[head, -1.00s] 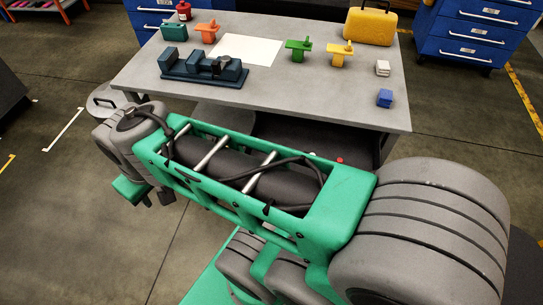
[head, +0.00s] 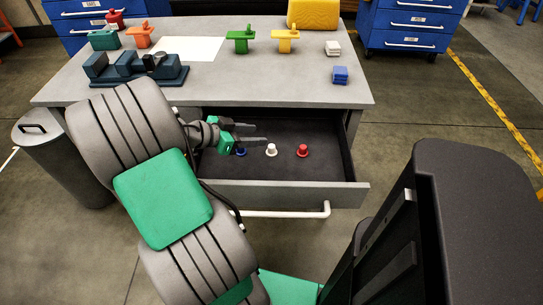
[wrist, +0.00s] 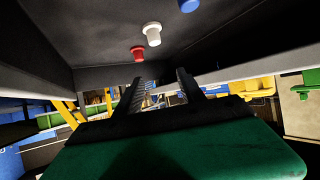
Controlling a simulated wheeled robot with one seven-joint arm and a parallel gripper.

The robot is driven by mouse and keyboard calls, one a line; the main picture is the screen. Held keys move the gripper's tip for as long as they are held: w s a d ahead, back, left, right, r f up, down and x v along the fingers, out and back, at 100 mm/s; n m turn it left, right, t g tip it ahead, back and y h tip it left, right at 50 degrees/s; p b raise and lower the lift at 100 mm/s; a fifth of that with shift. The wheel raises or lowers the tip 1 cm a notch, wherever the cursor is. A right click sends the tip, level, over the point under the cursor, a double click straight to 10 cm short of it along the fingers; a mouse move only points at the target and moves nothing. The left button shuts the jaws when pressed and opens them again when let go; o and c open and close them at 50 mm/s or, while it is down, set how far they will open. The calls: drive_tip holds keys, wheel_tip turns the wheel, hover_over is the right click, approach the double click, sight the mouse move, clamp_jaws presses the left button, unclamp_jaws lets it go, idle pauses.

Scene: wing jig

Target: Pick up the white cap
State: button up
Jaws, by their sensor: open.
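The white cap (head: 271,150) stands in the open drawer (head: 340,165) of the grey table, between a blue cap (head: 241,152) on its left and a red cap (head: 303,150) on its right. My gripper (head: 260,133) is open and empty over the left part of the drawer, its fingers pointing right, close to the blue and white caps in the picture. In the wrist view the white cap (wrist: 152,35) shows beyond the fingers (wrist: 160,78), apart from them, with the red cap (wrist: 138,54) and blue cap (wrist: 188,5) beside it.
The tabletop (head: 290,85) above the drawer carries a dark vise-like fixture (head: 135,70), green and yellow parts, a yellow case (head: 313,13) and small white and blue blocks. The drawer's front panel and white handle (head: 285,213) stick out towards me. A grey bin (head: 60,150) stands at left.

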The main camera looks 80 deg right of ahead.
approach(271, 146)
drive_tip(key=x, duration=0.2)
drive_tip(key=shift+s+d+f+b, duration=0.15)
drive_tip(key=shift+s+d+b, duration=0.05)
drive_tip(key=shift+s+b, duration=0.15)
drive_tip(key=x, duration=0.7)
drive_tip(key=shift+s+d+f+b, duration=0.1)
drive_tip(key=shift+d+f+b, duration=0.1)
drive_tip(key=shift+b, duration=0.1)
drive_tip(key=shift+a, duration=0.1)
clamp_jaws()
